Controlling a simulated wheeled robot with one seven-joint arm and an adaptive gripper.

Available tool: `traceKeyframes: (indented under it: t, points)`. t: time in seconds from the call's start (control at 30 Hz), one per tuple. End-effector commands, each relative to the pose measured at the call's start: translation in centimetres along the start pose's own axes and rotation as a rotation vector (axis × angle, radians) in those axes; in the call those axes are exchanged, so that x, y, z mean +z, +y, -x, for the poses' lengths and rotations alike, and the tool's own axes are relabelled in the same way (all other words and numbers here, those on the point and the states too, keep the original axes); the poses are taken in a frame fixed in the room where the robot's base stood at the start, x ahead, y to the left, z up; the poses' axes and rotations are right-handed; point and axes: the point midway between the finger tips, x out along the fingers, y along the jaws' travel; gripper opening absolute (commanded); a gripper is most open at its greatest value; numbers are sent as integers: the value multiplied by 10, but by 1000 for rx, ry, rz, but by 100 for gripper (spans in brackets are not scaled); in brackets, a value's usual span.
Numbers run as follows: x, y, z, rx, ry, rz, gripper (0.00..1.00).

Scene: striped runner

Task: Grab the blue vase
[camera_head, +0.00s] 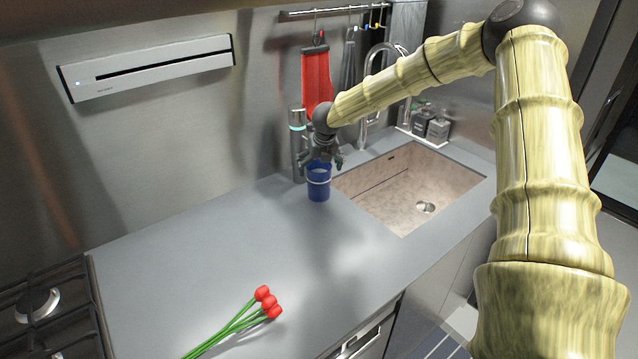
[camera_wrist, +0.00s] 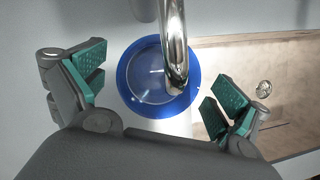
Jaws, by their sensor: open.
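The blue vase (camera_head: 318,187) stands upright on the grey counter at the left edge of the sink. In the wrist view the vase's round blue rim (camera_wrist: 130,92) lies between the spread teal-padded fingers of my open gripper (camera_wrist: 155,95). A curved chrome tube crosses in front of its right part. Neither finger visibly touches the vase.
The sink basin (camera_head: 408,188) is right of the vase. A tall grey bottle (camera_head: 297,150) stands close behind it. Red tulips (camera_head: 267,301) lie at the counter's front. A chrome faucet (camera_head: 369,75) and soap bottles (camera_head: 430,126) are behind. The counter's middle is clear.

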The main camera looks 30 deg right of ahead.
Motion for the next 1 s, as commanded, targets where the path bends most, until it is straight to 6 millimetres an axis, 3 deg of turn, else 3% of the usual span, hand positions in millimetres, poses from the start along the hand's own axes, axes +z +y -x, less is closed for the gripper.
traceKeyframes:
  t: [0.47, 1.0]
  points:
    - [0, 0, -13, 0, -1, 0, 99]
    - [0, 0, -13, 0, 0, 0, 1]
